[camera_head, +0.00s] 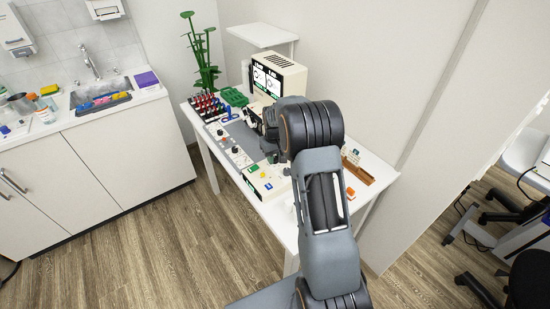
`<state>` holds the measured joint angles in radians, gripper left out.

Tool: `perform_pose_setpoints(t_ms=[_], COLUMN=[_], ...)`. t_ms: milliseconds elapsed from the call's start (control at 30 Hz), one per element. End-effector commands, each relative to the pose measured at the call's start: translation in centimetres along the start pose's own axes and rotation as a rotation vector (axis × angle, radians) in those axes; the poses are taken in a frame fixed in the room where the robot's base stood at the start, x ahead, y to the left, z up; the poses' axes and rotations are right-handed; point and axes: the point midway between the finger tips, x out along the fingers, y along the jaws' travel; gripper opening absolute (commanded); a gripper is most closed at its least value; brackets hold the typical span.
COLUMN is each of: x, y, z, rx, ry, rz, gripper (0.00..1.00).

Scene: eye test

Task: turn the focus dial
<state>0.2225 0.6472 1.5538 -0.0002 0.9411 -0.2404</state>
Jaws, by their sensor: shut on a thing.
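A cream instrument (282,72) with two lit displays on its front stands at the back of the white table. I cannot tell which knob is the focus dial. My gripper (269,148) is small and partly hidden behind my own arm, low in front of the instrument. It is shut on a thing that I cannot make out.
A rack of red-topped items (207,106), a green tray (235,96) and a tall green plant (202,55) fill the table's back left. A brown tray (357,171) lies to the right of my arm. A sink counter (95,108) stands at left. Wooden floor is clear in front.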

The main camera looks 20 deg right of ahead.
Motion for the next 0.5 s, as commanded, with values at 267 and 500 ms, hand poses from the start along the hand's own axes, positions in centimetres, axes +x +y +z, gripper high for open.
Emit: perform_pose_setpoints(t_ms=[267, 500], x=[-0.09, -0.11], y=[0.02, 0.02], z=[-0.08, -0.08], rx=[-0.190, -0.291], ry=[0.003, 0.003], rz=[0.001, 0.001], gripper=[0.06, 0.06])
